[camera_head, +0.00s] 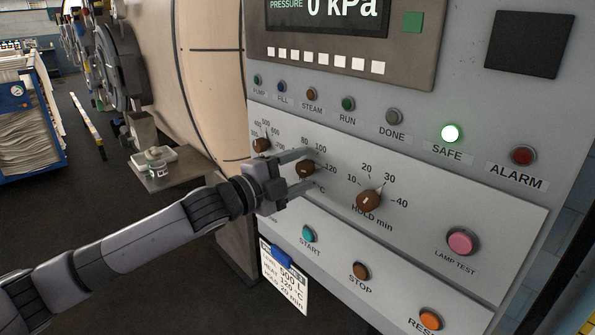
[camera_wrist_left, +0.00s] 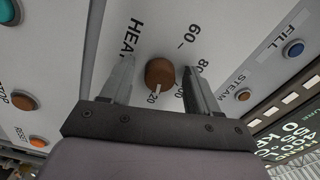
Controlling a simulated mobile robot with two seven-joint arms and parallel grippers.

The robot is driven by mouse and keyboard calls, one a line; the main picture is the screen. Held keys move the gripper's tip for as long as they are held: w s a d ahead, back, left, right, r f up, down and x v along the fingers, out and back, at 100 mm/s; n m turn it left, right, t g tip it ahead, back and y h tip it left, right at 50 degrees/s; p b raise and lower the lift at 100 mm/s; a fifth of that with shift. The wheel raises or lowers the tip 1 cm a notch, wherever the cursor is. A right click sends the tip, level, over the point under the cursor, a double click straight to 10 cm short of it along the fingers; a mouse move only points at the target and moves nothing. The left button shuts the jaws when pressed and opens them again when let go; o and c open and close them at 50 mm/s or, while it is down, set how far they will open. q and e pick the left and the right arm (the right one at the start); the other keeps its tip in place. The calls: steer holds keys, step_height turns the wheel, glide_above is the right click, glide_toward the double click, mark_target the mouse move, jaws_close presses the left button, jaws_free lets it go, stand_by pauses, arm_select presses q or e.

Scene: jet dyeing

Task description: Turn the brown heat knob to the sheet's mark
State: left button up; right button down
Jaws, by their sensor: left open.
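The brown heat knob (camera_head: 305,168) is the middle one of three on the panel's dial strip. In the left wrist view the knob (camera_wrist_left: 160,72) has a white line that points toward a partly hidden number ending in 20. My left gripper (camera_head: 311,168) is open, with one finger on each side of the knob; the wrist view shows gaps between fingers and knob. The sheet (camera_head: 290,292) hangs below the panel by a blue clip; its heat line appears to read 120 °C.
The hold knob (camera_head: 369,201) sits right of the heat knob, and another brown knob (camera_head: 262,145) is to its left. Start (camera_head: 308,233) and stop (camera_head: 361,271) buttons lie below. The safe lamp (camera_head: 452,133) is lit. A small side table (camera_head: 178,180) stands left of the panel.

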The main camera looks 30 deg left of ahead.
arm_select(q)
steer(key=b+v, duration=0.2)
steer(key=v, duration=0.5)
stand_by(0.6)
step_height(320, 180, down, 13)
steer(key=s+d+n+g+y, duration=0.1)
steer(key=s+d+n, duration=0.15)
steer(key=n, duration=0.25)
steer(key=s+d+f+n+g+y, duration=0.2)
steer(key=s+f+n, duration=0.4)
steer(key=s+f, duration=0.3)
steer(key=s+d+f+n+g+y, duration=0.1)
steer(key=s+d+f+n+g, duration=0.2)
steer(key=s+f+n, duration=0.3)
steer(key=s+f, duration=0.4)
steer(key=f, duration=0.6)
steer(key=shift+s+d+y, duration=0.25)
steer(key=shift+y, duration=0.15)
